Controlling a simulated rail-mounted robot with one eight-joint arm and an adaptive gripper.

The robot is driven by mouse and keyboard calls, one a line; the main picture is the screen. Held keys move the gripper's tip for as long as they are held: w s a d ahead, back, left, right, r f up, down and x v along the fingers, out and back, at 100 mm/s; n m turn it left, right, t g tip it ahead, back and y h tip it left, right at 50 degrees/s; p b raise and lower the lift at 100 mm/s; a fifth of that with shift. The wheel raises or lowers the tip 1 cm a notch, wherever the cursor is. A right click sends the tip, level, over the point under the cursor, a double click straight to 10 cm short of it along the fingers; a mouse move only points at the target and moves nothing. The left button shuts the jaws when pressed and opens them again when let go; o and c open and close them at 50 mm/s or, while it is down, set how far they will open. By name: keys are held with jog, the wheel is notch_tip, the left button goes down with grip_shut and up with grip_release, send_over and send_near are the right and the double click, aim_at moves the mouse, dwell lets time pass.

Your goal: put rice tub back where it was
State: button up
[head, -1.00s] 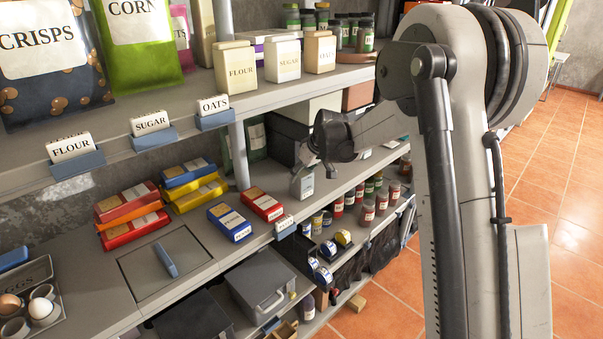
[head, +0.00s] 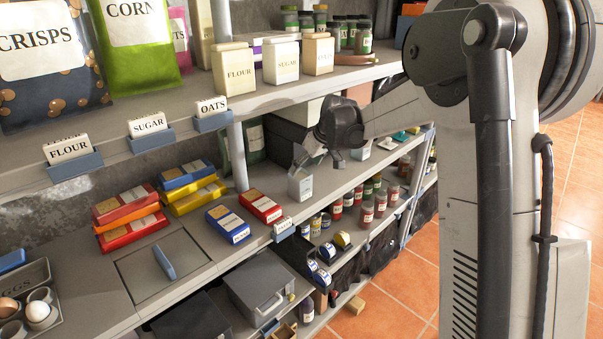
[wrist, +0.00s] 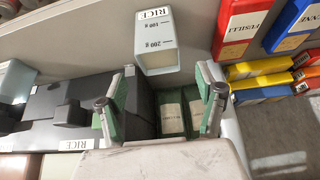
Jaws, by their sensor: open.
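The rice tub (head: 300,186) is a pale grey-white upright container near the front of the middle shelf, behind a small label card (head: 284,227). In the wrist view the tub (wrist: 156,52) appears upside down, with RICE and gram marks on its side. My gripper (head: 307,157) is open and empty just above and behind the tub in the head view. In the wrist view its green-padded fingers (wrist: 158,85) are spread, with the tub beyond their tips and not between them. Whether a finger touches the tub I cannot tell.
Red (head: 262,207) and blue (head: 229,223) pasta boxes lie left of the tub. A dark box (head: 287,140) stands behind it. Jars (head: 367,209) and another pale tub (head: 361,151) are to the right. The upper shelf with canisters (head: 281,61) overhangs.

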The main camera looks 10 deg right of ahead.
jog(key=s+r+m, duration=0.1)
jog(key=s+r, duration=0.3)
jog(key=s, duration=0.3)
jog(key=s+a+r+m+h, duration=0.1)
jog(key=s+r, duration=0.3)
jog(key=s, duration=0.4)
jog(key=s+r+m, duration=0.1)
jog(key=s+r, duration=0.3)
jog(key=s, duration=0.3)
jog(key=s+f+m+t+h, duration=0.1)
jog(key=s+f, duration=0.2)
jog(key=s, duration=0.7)
jog(key=s+f+m, duration=0.1)
jog(key=s+f, duration=0.2)
jog(key=s, duration=0.8)
jog(key=shift+a+m+t+h, duration=0.15)
jog(key=shift+m+t+h, duration=0.15)
jog(key=shift+t+h, duration=0.1)
jog(key=shift+f, duration=0.1)
jog(key=shift+f+b, duration=0.75)
jog(key=shift+b, duration=0.05)
